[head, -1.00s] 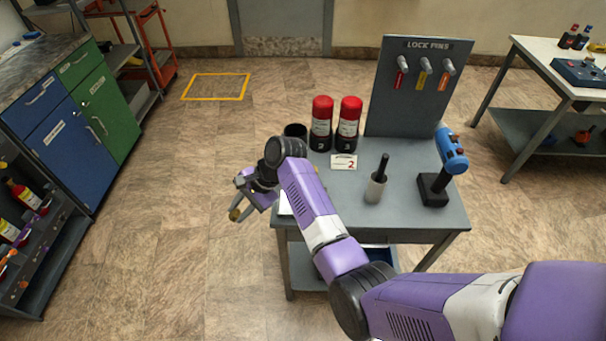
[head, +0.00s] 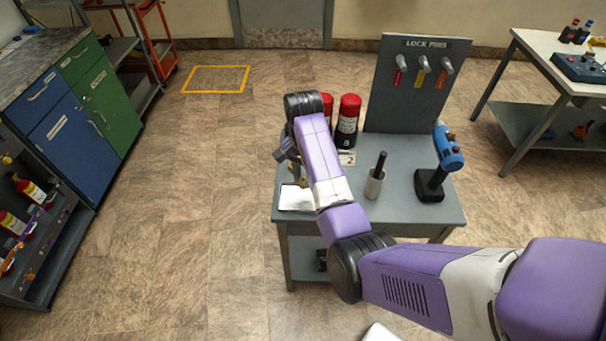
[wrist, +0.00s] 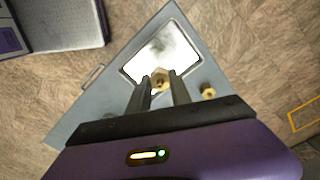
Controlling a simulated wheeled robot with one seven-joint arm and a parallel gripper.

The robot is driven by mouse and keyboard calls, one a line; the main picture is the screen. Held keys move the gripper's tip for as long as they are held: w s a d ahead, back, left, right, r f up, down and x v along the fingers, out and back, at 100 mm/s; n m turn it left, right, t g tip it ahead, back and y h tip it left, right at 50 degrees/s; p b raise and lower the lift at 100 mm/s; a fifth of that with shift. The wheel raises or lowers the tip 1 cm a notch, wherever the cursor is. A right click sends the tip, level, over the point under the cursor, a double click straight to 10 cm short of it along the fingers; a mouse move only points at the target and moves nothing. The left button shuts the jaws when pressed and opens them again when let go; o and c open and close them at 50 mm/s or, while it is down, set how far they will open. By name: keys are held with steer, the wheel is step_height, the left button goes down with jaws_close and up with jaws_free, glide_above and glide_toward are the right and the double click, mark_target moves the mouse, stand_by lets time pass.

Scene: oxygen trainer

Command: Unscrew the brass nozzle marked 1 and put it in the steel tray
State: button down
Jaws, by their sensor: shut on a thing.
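My gripper (wrist: 160,84) is shut on a brass nozzle (wrist: 161,78), held between the fingertips in the wrist view. No number on it can be read. Beyond the nozzle in that view lies the steel tray (wrist: 166,45), bright and apparently empty; the nozzle overlaps the tray's near edge, and its height cannot be told. The tray is at the table's front left corner in the head view (head: 296,203). A second brass nozzle (wrist: 208,92) sits on the table beside the tray. In the head view my gripper (head: 290,160) is partly hidden by my arm.
The grey table (head: 400,214) carries red-topped cylinders (head: 348,112), a holder with a black-handled tool (head: 375,185), a blue tool on a black stand (head: 447,150) and a lock pin board (head: 405,100). Open floor lies left of the table.

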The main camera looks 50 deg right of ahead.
steer(key=shift+f+b, duration=1.9)
steer(key=shift+f, duration=0.95)
steer(key=shift+f, duration=0.45)
steer(key=c, duration=1.1)
jaws_free()
steer(key=shift+r, duration=0.1)
step_height(320, 180, up, 8)
steer(key=shift+f, duration=0.2)
